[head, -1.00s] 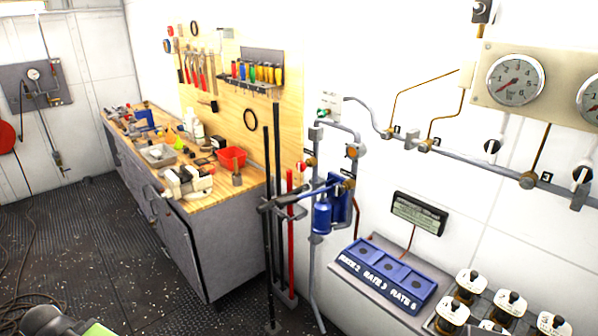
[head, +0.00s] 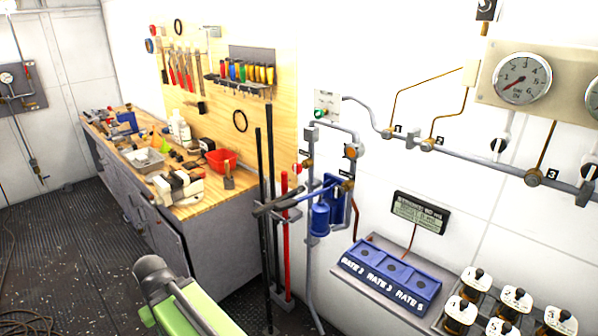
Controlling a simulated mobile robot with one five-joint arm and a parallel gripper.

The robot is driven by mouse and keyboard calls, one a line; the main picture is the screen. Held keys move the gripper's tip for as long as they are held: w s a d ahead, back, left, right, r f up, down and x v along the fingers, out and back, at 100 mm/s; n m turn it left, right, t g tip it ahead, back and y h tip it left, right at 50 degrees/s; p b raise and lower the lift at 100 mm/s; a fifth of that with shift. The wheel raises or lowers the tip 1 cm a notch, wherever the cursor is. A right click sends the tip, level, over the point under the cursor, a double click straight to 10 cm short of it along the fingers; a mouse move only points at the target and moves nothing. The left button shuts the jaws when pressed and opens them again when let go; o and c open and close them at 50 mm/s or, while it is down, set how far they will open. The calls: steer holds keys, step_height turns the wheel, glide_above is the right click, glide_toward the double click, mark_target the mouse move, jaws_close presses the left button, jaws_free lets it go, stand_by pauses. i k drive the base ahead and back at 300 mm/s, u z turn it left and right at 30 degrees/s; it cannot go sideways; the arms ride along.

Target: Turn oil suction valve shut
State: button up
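Grey pipework stands against the wall right of the workbench, with a blue canister (head: 320,219) hanging low on it. A brass valve with a red part (head: 303,166) is on its left branch. An orange round fitting (head: 351,151) is on the upper right bend, and a brass fitting (head: 347,186) sits below it. A blue bar runs between the branches above the canister. The small labels are unreadable, so I cannot tell which part is the oil suction valve. My green and grey arm shows at the bottom left, apart from the pipework. My gripper is not visible.
Long black bars and a red bar (head: 284,235) stand in front of the pipework's left side. A workbench (head: 240,245) with tools is at left. A blue three-slot tray (head: 385,272) and several white-topped jars are at right. Dark floor at left is mostly clear.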

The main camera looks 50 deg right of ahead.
mark_target(297, 168)
steer(key=z, duration=0.1)
steer(key=i, duration=1)
steer(key=u, duration=0.05)
